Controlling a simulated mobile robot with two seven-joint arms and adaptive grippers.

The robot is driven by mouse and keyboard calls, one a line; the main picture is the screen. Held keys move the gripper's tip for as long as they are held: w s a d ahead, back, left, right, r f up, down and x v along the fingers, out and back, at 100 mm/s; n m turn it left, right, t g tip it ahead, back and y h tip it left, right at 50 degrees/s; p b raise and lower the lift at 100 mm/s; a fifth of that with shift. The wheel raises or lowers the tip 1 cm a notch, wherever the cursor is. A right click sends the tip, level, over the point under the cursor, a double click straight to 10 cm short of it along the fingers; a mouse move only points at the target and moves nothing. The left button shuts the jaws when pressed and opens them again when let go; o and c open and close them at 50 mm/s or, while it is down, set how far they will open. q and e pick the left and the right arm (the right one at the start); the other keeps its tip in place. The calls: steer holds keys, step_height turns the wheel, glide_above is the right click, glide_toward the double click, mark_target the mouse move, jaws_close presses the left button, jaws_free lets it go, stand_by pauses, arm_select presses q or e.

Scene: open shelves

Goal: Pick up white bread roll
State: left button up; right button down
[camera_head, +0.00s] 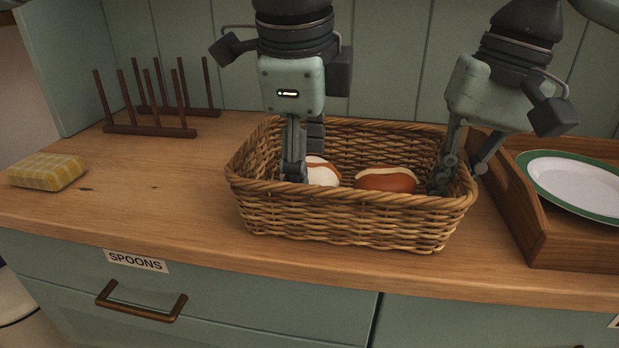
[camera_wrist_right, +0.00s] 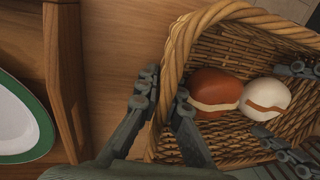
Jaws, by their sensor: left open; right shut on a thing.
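The white bread roll (camera_head: 323,172) with a brown stripe lies in the wicker basket (camera_head: 345,222). In the right wrist view the white roll (camera_wrist_right: 267,94) sits beside a brown roll. My left gripper (camera_head: 302,168) reaches down into the basket at the white roll's left end and is open. In the right wrist view its fingers (camera_wrist_right: 285,108) stand on either side of the white roll, apart from each other. My right gripper (camera_head: 459,178) straddles the basket's right wall and is shut on it. The right wrist view shows its fingers (camera_wrist_right: 163,105) on both sides of that wall.
A brown roll (camera_head: 386,180) with a pale stripe lies right of the white one. A wooden tray (camera_head: 532,240) with a green-rimmed plate (camera_head: 580,184) stands close right of the basket. A wooden rack (camera_head: 150,130) and yellow sponge (camera_head: 47,171) are at left. The counter between is clear.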

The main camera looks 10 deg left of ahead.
mark_target(309, 166)
arm_select(q)
steer(key=shift+w+f, duration=0.15)
steer(key=shift+f, duration=0.35)
steer(key=c, duration=0.9)
steer(key=shift+r, duration=0.15)
step_height(309, 166, up, 10)
steer(key=shift+f, duration=0.1)
